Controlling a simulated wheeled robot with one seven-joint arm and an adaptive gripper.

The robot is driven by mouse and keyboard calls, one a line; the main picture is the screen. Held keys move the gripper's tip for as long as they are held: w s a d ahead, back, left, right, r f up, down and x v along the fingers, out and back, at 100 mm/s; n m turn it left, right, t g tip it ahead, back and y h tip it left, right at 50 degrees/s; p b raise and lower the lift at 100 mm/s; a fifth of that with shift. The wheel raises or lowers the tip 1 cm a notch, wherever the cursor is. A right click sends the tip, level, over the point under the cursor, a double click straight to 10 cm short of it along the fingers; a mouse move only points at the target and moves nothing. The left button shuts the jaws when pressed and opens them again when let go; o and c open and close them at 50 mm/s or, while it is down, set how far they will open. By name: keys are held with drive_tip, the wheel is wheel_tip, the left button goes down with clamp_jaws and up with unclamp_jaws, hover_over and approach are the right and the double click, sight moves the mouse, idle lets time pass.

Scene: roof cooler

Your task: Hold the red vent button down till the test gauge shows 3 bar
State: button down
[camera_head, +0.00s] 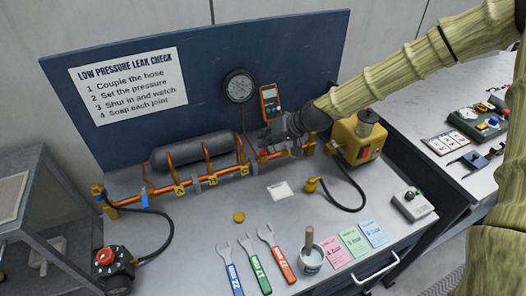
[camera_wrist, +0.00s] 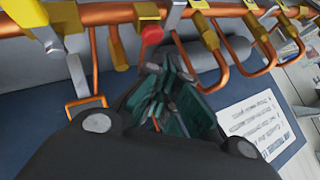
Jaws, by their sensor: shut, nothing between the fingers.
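My gripper (camera_head: 270,141) is shut and empty, at the right part of the copper pipe. In the wrist view its dark green fingers (camera_wrist: 163,88) are together, pointing toward the pipe. A small red part (camera_wrist: 152,35), which looks like the vent button, sits at the pipe just beyond the fingertips; I cannot tell whether they touch it. In the head view this red part (camera_head: 262,153) shows just below the fingers. A round dial gauge (camera_head: 239,87) is on the blue backboard, with an orange handheld meter (camera_head: 269,101) beside it. Neither reading is legible.
A grey cylinder (camera_head: 190,152) lies behind copper pipework (camera_head: 213,179). A black box (camera_head: 117,272) with a larger red knob (camera_head: 104,257) stands at left. A yellow unit (camera_head: 357,140) is right of my gripper. Spanners (camera_head: 252,260), a pot (camera_head: 311,262) and coloured cards (camera_head: 354,241) occupy the bench front.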

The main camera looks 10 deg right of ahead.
drive_tip(key=shift+r+p, duration=1.45)
drive_tip(key=shift+r, duration=0.95)
drive_tip(key=shift+r, duration=0.1)
idle(1.2)
